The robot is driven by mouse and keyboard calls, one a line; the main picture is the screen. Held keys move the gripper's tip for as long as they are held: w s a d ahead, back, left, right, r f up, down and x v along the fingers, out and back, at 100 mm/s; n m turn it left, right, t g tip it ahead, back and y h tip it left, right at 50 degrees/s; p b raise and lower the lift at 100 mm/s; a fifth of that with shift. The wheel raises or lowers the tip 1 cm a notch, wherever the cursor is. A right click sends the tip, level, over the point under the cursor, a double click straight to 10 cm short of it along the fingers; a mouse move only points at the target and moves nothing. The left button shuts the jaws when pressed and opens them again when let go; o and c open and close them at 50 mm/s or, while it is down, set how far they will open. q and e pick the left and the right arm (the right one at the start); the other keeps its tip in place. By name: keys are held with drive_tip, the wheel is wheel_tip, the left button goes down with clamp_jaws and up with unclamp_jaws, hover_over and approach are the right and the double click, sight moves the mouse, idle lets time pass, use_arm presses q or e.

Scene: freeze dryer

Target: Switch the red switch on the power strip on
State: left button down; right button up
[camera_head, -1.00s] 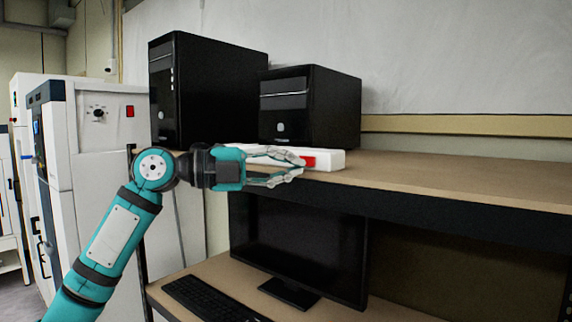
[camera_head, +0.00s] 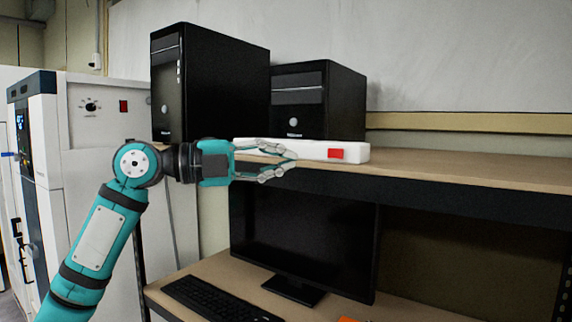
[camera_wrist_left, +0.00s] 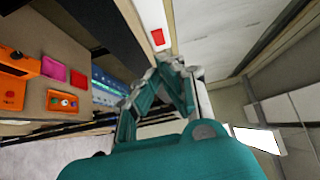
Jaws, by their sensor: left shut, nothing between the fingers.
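The white power strip (camera_head: 312,148) lies along the front edge of the upper shelf, before the two black computers. Its red switch (camera_head: 336,154) is near the right end; whether it is on or off I cannot tell. My left gripper (camera_head: 285,167) is at the shelf edge, left of the switch and in front of the strip, its fingers shut and empty. In the left wrist view the red switch (camera_wrist_left: 157,38) shows on the strip just beyond the fingertips (camera_wrist_left: 178,66), with a small gap in the picture. My right gripper is in neither view.
Two black computers (camera_head: 210,85) (camera_head: 318,100) stand behind the strip. Below the upper shelf (camera_head: 450,171) are a monitor (camera_head: 300,245) and a keyboard (camera_head: 215,298). The shelf right of the strip is clear. A white cabinet (camera_head: 95,125) stands at left.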

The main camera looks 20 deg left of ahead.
use_arm(q)
drive_tip(key=w+b+v, duration=0.1)
drive_tip(key=b+v, duration=0.2)
drive_tip(key=v, duration=0.4)
drive_tip(key=shift+w+a, duration=0.15)
drive_tip(key=shift+a, duration=0.25)
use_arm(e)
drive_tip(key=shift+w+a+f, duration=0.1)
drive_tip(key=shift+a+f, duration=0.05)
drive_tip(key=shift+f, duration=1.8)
